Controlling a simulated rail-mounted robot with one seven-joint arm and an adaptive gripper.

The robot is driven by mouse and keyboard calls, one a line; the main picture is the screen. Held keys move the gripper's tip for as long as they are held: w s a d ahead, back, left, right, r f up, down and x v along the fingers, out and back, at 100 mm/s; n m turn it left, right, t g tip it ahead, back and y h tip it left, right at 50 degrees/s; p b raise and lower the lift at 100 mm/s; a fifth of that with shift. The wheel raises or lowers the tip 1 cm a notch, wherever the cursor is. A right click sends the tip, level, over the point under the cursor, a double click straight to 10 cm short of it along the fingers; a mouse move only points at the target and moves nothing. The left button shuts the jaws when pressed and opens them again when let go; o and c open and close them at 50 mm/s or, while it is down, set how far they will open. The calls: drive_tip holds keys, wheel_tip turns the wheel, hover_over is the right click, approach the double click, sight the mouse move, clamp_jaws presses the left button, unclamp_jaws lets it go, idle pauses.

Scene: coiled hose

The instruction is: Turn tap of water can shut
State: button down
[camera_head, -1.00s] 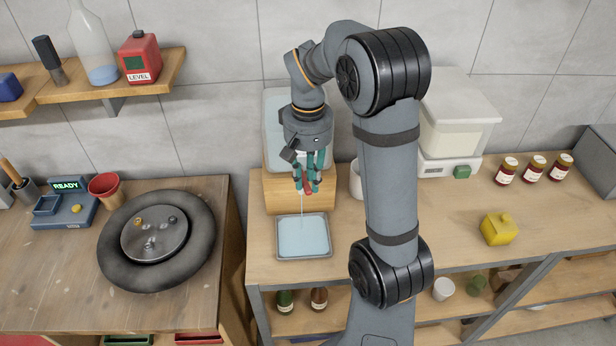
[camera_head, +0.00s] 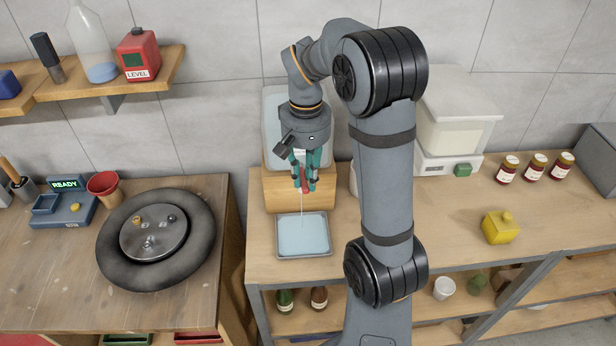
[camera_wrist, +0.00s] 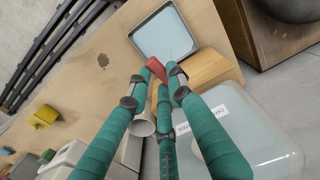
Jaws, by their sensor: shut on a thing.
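The water can (camera_head: 275,110) is a pale translucent container on a wooden block (camera_head: 284,190); in the wrist view it lies at the lower right (camera_wrist: 262,140). Its red tap (camera_head: 304,186) is at its front, and the red handle shows between my fingertips in the wrist view (camera_wrist: 156,68). A thin stream of water runs down into the grey tray (camera_head: 280,253), which holds water. My gripper (camera_head: 305,184) has teal fingers and points down in front of the can. It is shut on the red tap handle. The fingers hide part of the tap.
A white cup (camera_wrist: 143,124) stands right of the block, mostly behind my arm. A white-lidded appliance (camera_head: 450,130) and several jars stand farther right, with a yellow box (camera_head: 499,228). Left, across a gap, a table bears a black ring (camera_head: 112,262).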

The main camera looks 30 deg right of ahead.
sight(304, 183)
drive_tip(key=shift+a+m, duration=0.25)
drive_tip(key=shift+m, duration=0.45)
drive_tip(key=c, duration=1.5)
unclamp_jaws()
drive_tip(key=shift+c, duration=0.2)
drive_tip(key=shift+w+r, duration=0.1)
wheel_tip(304, 183, up, 12)
